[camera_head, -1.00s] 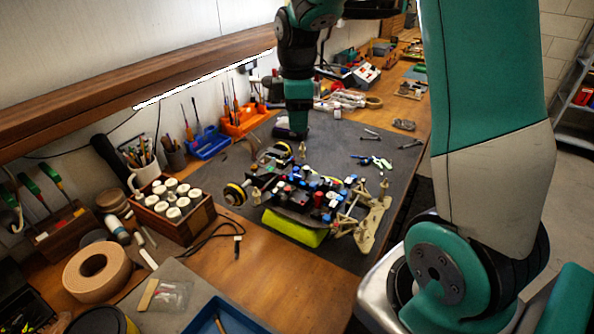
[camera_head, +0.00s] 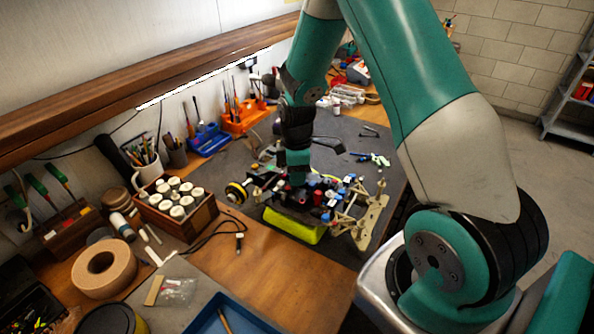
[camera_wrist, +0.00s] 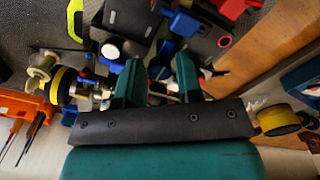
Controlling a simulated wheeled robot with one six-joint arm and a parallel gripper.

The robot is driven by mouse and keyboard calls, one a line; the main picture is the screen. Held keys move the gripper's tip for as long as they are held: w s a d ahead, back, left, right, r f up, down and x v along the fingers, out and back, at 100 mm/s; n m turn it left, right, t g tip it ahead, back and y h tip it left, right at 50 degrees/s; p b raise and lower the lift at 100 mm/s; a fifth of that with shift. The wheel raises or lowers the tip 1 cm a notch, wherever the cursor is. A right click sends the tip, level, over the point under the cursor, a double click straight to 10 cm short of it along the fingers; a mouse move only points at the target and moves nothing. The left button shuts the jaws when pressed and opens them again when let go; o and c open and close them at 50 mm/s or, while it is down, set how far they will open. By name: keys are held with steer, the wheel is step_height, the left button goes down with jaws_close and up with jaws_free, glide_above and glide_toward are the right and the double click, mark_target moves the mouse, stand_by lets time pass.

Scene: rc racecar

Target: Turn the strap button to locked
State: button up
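The RC car (camera_head: 345,205) sits on the dark mat, propped on a yellow-green block (camera_head: 293,226). Small blue, red, white and black parts crowd its chassis. My gripper (camera_head: 297,178) points down over the left part of the chassis, low and close to it. In the wrist view my gripper (camera_wrist: 158,76) has two green fingers spread apart, with blue parts showing between and beyond them. A white round cap (camera_wrist: 110,51) is left of the fingers, and a red-ringed dark end (camera_wrist: 225,41) is to the right. I cannot tell which part is the strap button.
A wooden box of white-capped jars (camera_head: 178,205) stands left of the car, with a black cable (camera_head: 222,222) between. A tape roll (camera_head: 103,267) lies front left. Blue and orange tool holders line the wall. The mat behind the car is mostly clear.

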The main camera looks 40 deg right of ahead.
jaws_close()
steer(key=shift+m, duration=0.3)
steer(key=m+b, duration=0.1)
steer(key=m, duration=0.2)
steer(key=shift+m, duration=0.3)
steer(key=m, duration=0.4)
steer(key=shift+m+b, duration=0.3)
steer(key=shift+b, duration=0.1)
steer(key=m, duration=0.4)
steer(key=shift+w+b, duration=0.1)
steer(key=shift+b, duration=0.2)
steer(key=shift+m, duration=2.5)
